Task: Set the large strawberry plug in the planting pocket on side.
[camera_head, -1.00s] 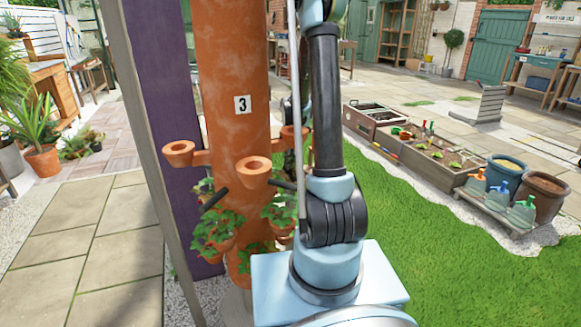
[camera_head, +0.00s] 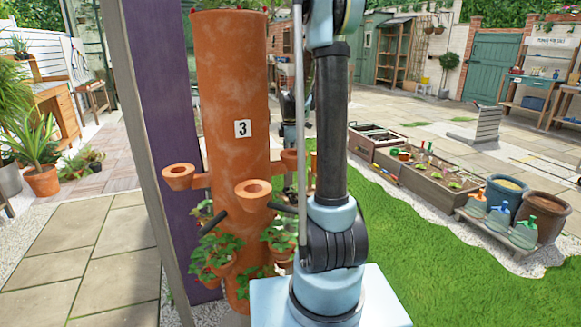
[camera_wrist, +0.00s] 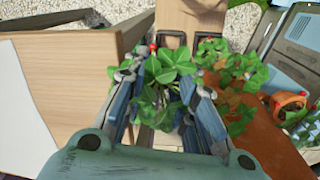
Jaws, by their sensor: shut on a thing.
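My gripper (camera_wrist: 172,100) shows in the wrist view, its blue-grey fingers shut on a strawberry plug (camera_wrist: 168,66) with green leaves and a red berry. The leaves hide the plug's root part and the fingertips. In the head view stands a terracotta tower (camera_head: 232,95) with a number 3 plate. Empty round pockets stick out from it on the left (camera_head: 178,177), at the front (camera_head: 253,193) and on the right (camera_head: 290,159), the last partly behind my arm. Leafy plants (camera_head: 217,253) fill lower pockets. My gripper is hidden in the head view.
In the wrist view, a wooden box or bench (camera_wrist: 70,80) lies on the left, and more leaves and a terracotta surface (camera_wrist: 255,135) on the right. In the head view a purple post (camera_head: 160,120) stands left of the tower; planter boxes (camera_head: 430,170) are at the right.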

